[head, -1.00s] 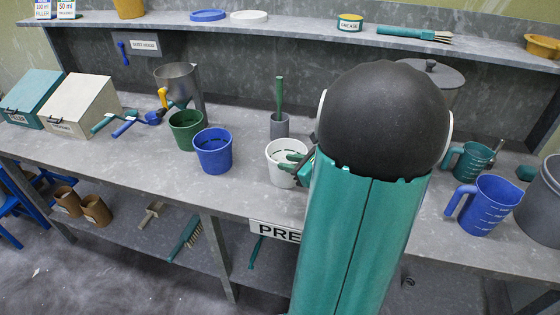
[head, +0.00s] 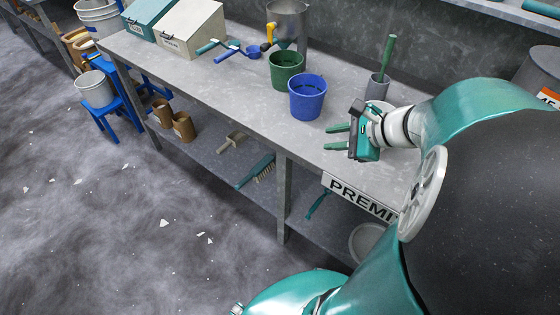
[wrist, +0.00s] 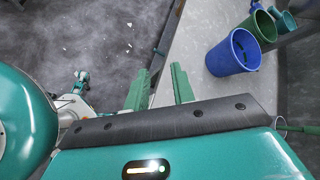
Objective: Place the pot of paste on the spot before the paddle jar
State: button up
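A green pot (head: 286,72) and a blue pot (head: 307,99) stand upright on the bench, and I cannot tell which one holds paste. The grey paddle jar (head: 377,90) with a green paddle stands behind my gripper to the right. A white pot just in front of it is almost wholly hidden by my gripper. My gripper (head: 337,136) is open and empty above the front of the bench, right of the blue pot. In the wrist view my gripper (wrist: 159,88) has its fingers apart, with the blue pot (wrist: 228,55) and green pot (wrist: 262,26) beyond at upper right.
A brush (head: 262,170) and brown cups (head: 184,127) are on the lower shelf. The front strip of bench left of my gripper is clear.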

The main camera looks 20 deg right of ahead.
jog(key=s+a+r+n+g+h, duration=0.1)
jog(key=s+a+r+n+h, duration=0.1)
jog(key=a+n, duration=0.6)
jog(key=s+a+r+n+g+h, duration=0.2)
jog(key=a+n, duration=0.7)
jog(key=n, duration=0.5)
jog(key=shift+s+a+r+n+h, duration=0.25)
jog(key=shift+s+r+h, duration=0.25)
jog(key=shift+s+r, duration=0.5)
jog(key=shift+d+f, duration=0.1)
jog(key=shift+d, duration=0.1)
